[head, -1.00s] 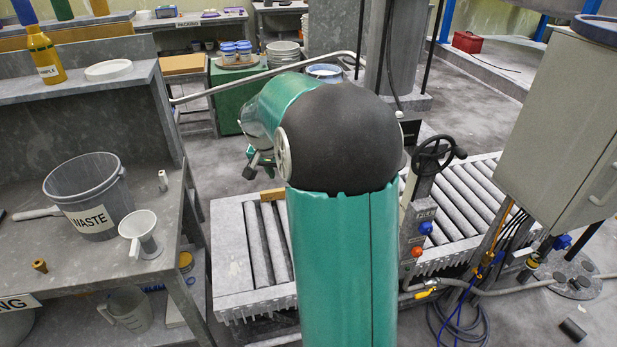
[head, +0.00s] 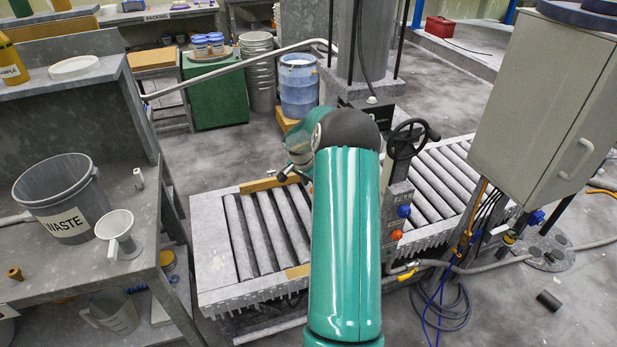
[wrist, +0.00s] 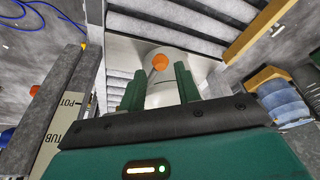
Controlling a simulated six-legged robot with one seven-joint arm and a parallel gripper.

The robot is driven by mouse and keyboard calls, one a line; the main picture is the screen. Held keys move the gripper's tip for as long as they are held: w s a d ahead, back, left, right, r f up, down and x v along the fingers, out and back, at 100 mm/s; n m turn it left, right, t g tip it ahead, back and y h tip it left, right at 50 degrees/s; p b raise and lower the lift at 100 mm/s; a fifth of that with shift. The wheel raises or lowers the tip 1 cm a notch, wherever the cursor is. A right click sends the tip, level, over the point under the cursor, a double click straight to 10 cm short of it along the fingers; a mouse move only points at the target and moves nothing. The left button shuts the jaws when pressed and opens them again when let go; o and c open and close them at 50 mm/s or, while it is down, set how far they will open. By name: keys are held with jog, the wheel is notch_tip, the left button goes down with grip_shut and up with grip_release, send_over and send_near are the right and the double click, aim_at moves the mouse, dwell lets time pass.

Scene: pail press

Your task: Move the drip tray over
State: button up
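In the wrist view a pale, flat plate (wrist: 118,48), perhaps the drip tray, lies across the grey rollers. I cannot tell whether these belong to the plate. In the head view my gripper (head: 284,174) shows small over the roller conveyor, left of my arm. The plate is not seen there; my arm covers part of the conveyor.
The roller conveyor (head: 218,285) has yellow stop bars. A handwheel (head: 408,140) and a button post (head: 397,222) stand right of my arm, near a grey cabinet (head: 545,100). A blue drum (head: 299,88) stands behind. The bench with the waste bucket (head: 60,190) is left.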

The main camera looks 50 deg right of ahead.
jog(key=x, duration=0.3)
jog(key=shift+f, duration=0.25)
jog(key=shift+c, duration=0.2)
jog(key=shift+r, duration=0.2)
jog(key=c, duration=0.5)
jog(key=shift+s+a, duration=0.4)
jog(key=shift+s, duration=0.5)
jog(key=shift+s+a, duration=0.45)
jog(key=shift+s, duration=0.4)
jog(key=shift+s, duration=0.1)
jog(key=shift+s+a+f, duration=0.1)
jog(key=shift+s+a, duration=0.15)
jog(key=shift+s, duration=0.65)
jog(key=shift+s+a, duration=0.25)
jog(key=shift+s, duration=0.6)
jog(key=shift+s+d, duration=0.15)
jog(key=shift+s, duration=0.85)
jog(key=shift+s+d, duration=0.1)
jog(key=shift+s, duration=0.85)
